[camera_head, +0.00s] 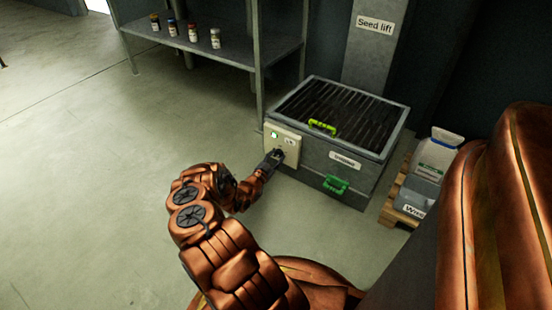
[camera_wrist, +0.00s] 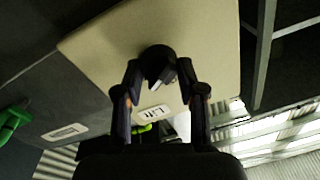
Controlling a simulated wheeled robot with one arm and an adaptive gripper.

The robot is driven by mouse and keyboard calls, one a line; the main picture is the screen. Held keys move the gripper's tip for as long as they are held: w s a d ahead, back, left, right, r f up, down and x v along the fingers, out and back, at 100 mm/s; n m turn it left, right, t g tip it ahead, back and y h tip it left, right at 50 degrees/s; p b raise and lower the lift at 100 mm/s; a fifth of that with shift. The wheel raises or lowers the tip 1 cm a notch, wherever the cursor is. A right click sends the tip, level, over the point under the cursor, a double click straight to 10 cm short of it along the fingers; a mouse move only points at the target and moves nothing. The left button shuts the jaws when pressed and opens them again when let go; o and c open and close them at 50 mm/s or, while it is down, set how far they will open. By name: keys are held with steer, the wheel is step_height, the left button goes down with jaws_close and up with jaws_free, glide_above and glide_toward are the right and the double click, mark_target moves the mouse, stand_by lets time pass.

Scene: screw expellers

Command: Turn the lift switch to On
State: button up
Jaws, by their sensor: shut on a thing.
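The lift switch is a dark round knob (camera_wrist: 158,62) on a cream panel (camera_head: 282,138), which is fixed to the left front corner of a grey grated box. My gripper (camera_head: 277,154) is at the panel's lower part. In the wrist view my gripper (camera_wrist: 160,82) has its two fingers on either side of the knob, shut on it. The knob has a pale mark on its face. The fingers partly hide the knob in the head view, and I cannot tell its exact setting there.
The grey box (camera_head: 318,167) has a green front handle (camera_head: 336,185) and a yellow-green handle (camera_head: 322,127) on its grate. A "Seed lift" column (camera_head: 372,45) stands behind. A shelf (camera_head: 230,45) holds several jars. Sacks (camera_head: 432,160) sit on a pallet at right. The floor at left is clear.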

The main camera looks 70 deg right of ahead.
steer(key=shift+m, duration=0.7)
steer(key=o, duration=1.2)
steer(key=shift+c, duration=0.2)
steer(key=w+a+f, duration=0.1)
steer(key=w+a, duration=0.1)
steer(key=a, duration=1)
steer(key=shift+d, duration=0.1)
